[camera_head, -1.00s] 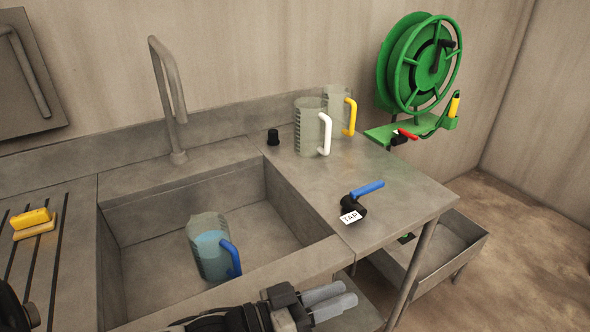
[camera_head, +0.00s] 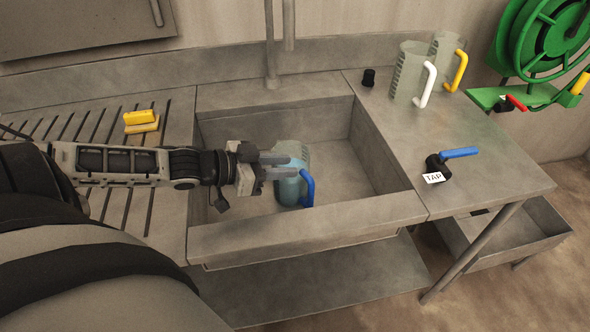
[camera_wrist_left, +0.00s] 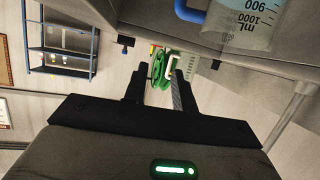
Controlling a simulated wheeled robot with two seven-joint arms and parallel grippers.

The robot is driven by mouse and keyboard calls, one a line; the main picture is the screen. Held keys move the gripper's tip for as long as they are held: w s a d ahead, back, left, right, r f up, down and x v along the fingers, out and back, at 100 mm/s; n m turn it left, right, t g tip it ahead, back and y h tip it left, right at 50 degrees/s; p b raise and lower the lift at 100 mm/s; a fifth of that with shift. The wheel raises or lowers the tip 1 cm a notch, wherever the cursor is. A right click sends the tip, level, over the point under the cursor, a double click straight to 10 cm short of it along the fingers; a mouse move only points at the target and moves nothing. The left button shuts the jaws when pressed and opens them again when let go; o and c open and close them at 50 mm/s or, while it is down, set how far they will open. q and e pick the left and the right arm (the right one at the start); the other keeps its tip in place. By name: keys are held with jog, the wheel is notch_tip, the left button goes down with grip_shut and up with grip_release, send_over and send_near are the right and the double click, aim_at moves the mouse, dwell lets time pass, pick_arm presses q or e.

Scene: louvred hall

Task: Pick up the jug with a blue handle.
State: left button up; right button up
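The jug with a blue handle (camera_head: 296,188) stands in the sink basin (camera_head: 345,160) and holds bluish liquid. Its handle faces right and towards me. My left gripper (camera_head: 287,166) reaches in from the left, fingers pointing right, and hides part of the jug. In the left wrist view, its fingers (camera_wrist_left: 158,80) are apart with nothing between them. The jug shows upside down at that view's top right (camera_wrist_left: 240,22), outside the finger gap, with its blue handle beside it. My right gripper is in neither current view.
A white-handled jug (camera_head: 408,72) and a yellow-handled jug (camera_head: 445,50) stand on the right counter. A blue-levered tap (camera_head: 455,155) sits nearer. A yellow sponge (camera_head: 140,120) lies on the drainer. A green hose reel (camera_head: 545,40) is at the wall. The basin's right part is clear.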

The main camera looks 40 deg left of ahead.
aim_at(296, 181)
pick_arm(q)
notch_tip(296, 181, down, 9)
jog(key=a+b, duration=0.1)
jog(key=b, duration=0.1)
jog(key=x, duration=0.7)
jog(key=shift+f+y, duration=0.3)
pick_arm(e)
jog(key=shift+s+a+f+n+y, duration=0.2)
jog(key=shift+s+a+f+y, duration=0.1)
jog(key=shift+a+f, duration=0.25)
jog(key=shift+s+a+f+n+y, duration=0.25)
jog(key=shift+a+f, duration=0.1)
jog(key=shift+a, duration=0.3)
pick_arm(q)
jog(key=shift+w+g, duration=0.15)
jog(key=shift+g, duration=0.15)
grip_shut()
jog(key=shift+w+r, duration=0.1)
jog(key=shift+r, duration=0.1)
